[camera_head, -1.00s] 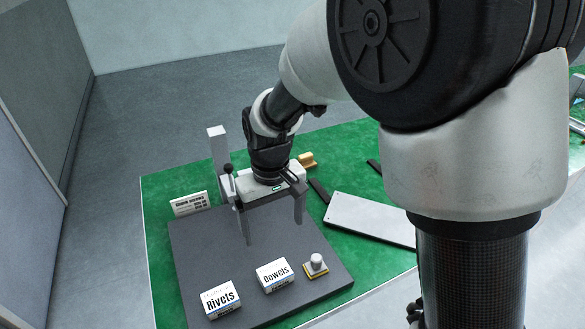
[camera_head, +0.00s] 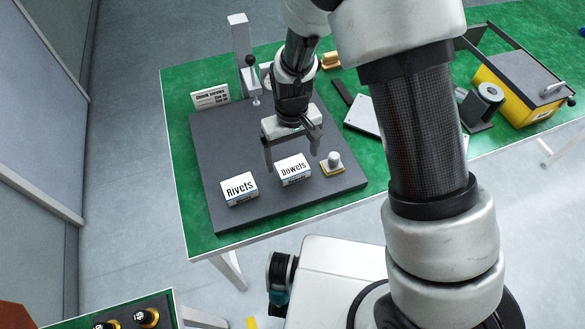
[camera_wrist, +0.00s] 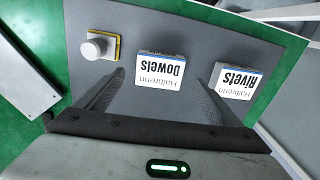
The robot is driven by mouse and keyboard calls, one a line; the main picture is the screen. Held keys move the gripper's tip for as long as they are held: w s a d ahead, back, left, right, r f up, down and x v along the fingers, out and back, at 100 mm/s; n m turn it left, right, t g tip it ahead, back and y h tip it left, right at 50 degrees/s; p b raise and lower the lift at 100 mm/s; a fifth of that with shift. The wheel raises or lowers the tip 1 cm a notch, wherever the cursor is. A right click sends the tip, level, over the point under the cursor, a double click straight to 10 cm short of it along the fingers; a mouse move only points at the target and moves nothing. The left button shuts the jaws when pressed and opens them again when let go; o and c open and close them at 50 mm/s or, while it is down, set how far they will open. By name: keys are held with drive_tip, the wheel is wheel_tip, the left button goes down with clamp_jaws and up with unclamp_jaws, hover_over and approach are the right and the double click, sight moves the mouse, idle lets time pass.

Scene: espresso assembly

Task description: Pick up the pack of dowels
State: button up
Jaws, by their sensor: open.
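The pack of dowels (camera_head: 293,170) is a small white box labelled "Dowels", lying on the dark grey board (camera_head: 230,217) between the rivets box and a small knob. My gripper (camera_head: 292,160) is open and empty, just behind and above the pack in the head view. In the wrist view, the pack (camera_wrist: 161,70) appears upside down, ahead of and between the two fingers (camera_wrist: 160,85). The fingers look apart from it. The far finger is partly hidden in the head view.
The rivets box (camera_head: 239,188) stands left of the pack; a knob on a yellow base (camera_head: 332,163) stands right. A vertical press stand (camera_head: 243,60) and a white sign (camera_head: 210,97) are at the back. A yellow box (camera_head: 520,90) sits far right on the green table (camera_head: 180,130).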

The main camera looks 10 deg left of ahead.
sight(292, 166)
wheel_tip(292, 166, down, 4)
drive_tip(key=shift+d+f, duration=0.1)
drive_tip(key=c, duration=1.2)
drive_tip(key=shift+c, duration=0.2)
drive_tip(key=shift+r, duration=0.2)
